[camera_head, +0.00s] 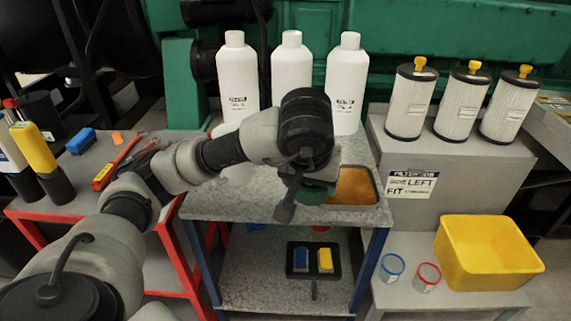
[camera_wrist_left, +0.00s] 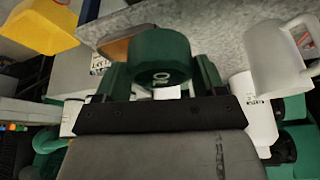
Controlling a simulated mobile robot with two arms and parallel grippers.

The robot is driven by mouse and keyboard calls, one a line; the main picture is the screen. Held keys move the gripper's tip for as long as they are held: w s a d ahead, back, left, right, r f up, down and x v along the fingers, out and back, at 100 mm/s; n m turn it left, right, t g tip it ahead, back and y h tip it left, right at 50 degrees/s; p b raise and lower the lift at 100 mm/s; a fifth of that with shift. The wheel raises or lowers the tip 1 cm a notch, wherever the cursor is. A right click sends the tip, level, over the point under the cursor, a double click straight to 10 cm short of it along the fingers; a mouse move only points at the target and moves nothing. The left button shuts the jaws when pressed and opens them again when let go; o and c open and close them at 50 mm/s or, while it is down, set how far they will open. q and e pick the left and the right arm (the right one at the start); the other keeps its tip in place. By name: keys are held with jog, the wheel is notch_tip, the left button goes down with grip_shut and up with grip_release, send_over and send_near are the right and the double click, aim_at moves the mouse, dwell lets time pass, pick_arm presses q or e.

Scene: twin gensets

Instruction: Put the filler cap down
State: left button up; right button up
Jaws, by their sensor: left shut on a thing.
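The filler cap (camera_wrist_left: 163,55) is a dark green round cap with light lettering on its side. In the left wrist view it sits between the green fingers of my left gripper (camera_wrist_left: 165,78), which is shut on it. In the head view my left gripper (camera_head: 303,187) is over the grey cart top (camera_head: 225,205), beside a shallow tray with an orange-brown inside (camera_head: 356,186). The cap (camera_head: 313,197) shows there only partly, below the gripper. I cannot tell whether it touches the cart. My right gripper is not in view.
Three white bottles (camera_head: 291,75) stand at the cart's back. A white jug (camera_wrist_left: 278,60) shows in the left wrist view. Three filters (camera_head: 457,105) stand on a grey box at right. A yellow bin (camera_head: 487,255) is lower right. The cart top's front left is clear.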

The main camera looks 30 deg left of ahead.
pick_arm(q)
jog(key=shift+w+a+f+b, duration=0.35)
jog(key=shift+w+a+f, duration=0.25)
jog(key=shift+a+f, duration=0.25)
jog(key=w+a+f, duration=0.1)
jog(key=w+a, duration=0.1)
jog(key=w+a+f, duration=0.1)
jog(key=a+f, duration=0.1)
jog(key=w+a+f, duration=0.2)
jog(key=a, duration=0.1)
jog(key=shift+w+a, duration=0.1)
jog(key=shift+w, duration=0.25)
jog(key=shift+w+f, duration=0.1)
jog(key=shift+f, duration=0.25)
notch_tip(320, 180, down, 3)
jog(key=shift+f, duration=0.15)
jog(key=shift+a+f, duration=0.1)
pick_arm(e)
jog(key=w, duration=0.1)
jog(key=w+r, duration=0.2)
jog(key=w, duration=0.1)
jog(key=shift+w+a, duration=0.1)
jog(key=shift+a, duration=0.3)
pick_arm(q)
jog(key=shift+f+b, duration=0.1)
jog(key=shift+b, duration=0.2)
jog(key=o, duration=0.7)
jog(key=shift+o, duration=0.2)
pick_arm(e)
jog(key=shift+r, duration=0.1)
